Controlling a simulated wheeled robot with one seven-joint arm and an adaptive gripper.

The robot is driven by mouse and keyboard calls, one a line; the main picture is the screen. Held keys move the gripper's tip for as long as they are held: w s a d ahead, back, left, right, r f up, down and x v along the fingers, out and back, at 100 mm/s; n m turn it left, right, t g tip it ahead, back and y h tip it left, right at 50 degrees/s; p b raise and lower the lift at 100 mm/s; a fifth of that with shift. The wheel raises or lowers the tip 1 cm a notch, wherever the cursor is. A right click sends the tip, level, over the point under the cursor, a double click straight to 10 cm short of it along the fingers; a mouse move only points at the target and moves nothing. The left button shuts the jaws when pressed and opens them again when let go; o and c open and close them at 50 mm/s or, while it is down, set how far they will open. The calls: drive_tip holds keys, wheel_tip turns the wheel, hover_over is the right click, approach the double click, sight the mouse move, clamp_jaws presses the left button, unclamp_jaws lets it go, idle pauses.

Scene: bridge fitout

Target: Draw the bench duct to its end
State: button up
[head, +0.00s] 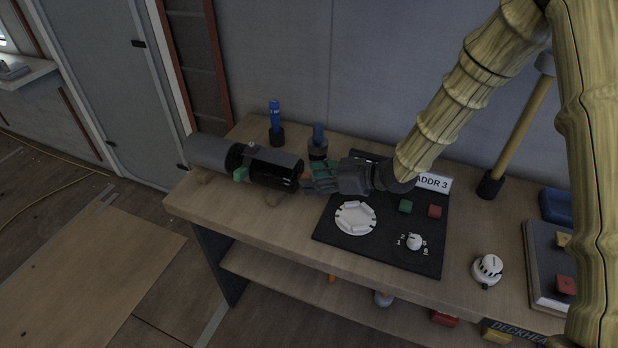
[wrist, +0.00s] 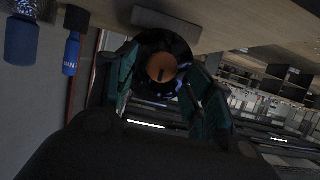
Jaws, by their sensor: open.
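The bench duct (head: 268,168) lies on its side at the left of the bench, a grey and black cylinder resting on wooden blocks, with a small green part on its side. My gripper (head: 316,178) is at its right-hand end. In the wrist view, the duct's dark round end (wrist: 178,48) faces me with an orange-brown slotted disc (wrist: 161,67) at its centre. The open fingers of my gripper (wrist: 160,82) stand on either side of the disc. I cannot tell whether they touch anything.
A black panel (head: 330,228) with a white ring, buttons and a dial lies below my gripper. Blue-topped tools (head: 275,115) (head: 318,135) stand in holders behind the duct. A wooden-handled tool (head: 520,130) stands at right. The bench front-left is clear.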

drive_tip(key=v, duration=1)
